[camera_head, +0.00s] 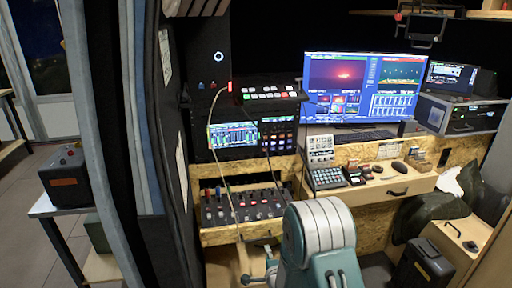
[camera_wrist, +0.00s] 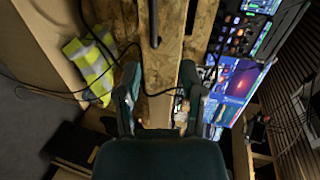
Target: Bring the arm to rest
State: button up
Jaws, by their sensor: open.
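My arm (camera_head: 322,240), with a pale ribbed joint and teal links, rises from the bottom middle of the head view in front of the wooden desk. My gripper (camera_wrist: 159,72) shows in the wrist view with its two dark green fingers spread apart. Nothing is between the fingertips. Behind them is a wooden panel (camera_wrist: 160,20) with a dark bar handle. Whether the fingers touch anything is hard to tell.
A switcher panel (camera_head: 242,208) sits left of my arm, with a hanging cable near it. A black case (camera_head: 424,266) is at lower right. A yellow-and-white cloth (camera_wrist: 92,62) lies left of the fingers.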

jog(key=s+d+r+n+g+h, duration=0.1)
jog(key=s+d+r+n+g, duration=0.2)
jog(key=r, duration=0.7)
jog(key=s+d+r+n+g+h, duration=0.1)
jog(key=s+d+r+n, duration=0.3)
jog(key=r, duration=0.6)
jog(key=s+d+r+n+g, duration=0.1)
jog(key=s+r+n, duration=0.1)
jog(key=s, duration=0.7)
jog(key=s+d+r+n+g, duration=0.1)
jog(key=s+r+n+g, duration=0.1)
jog(key=s, duration=0.7)
jog(key=s+d+r+n+g, duration=0.1)
jog(key=s+r+n, duration=0.3)
jog(key=s, duration=0.5)
jog(key=shift+d+g+h, duration=0.3)
jog(key=shift+g+h, duration=0.1)
jog(key=shift+g, duration=0.2)
jog(key=shift+w+r, duration=0.1)
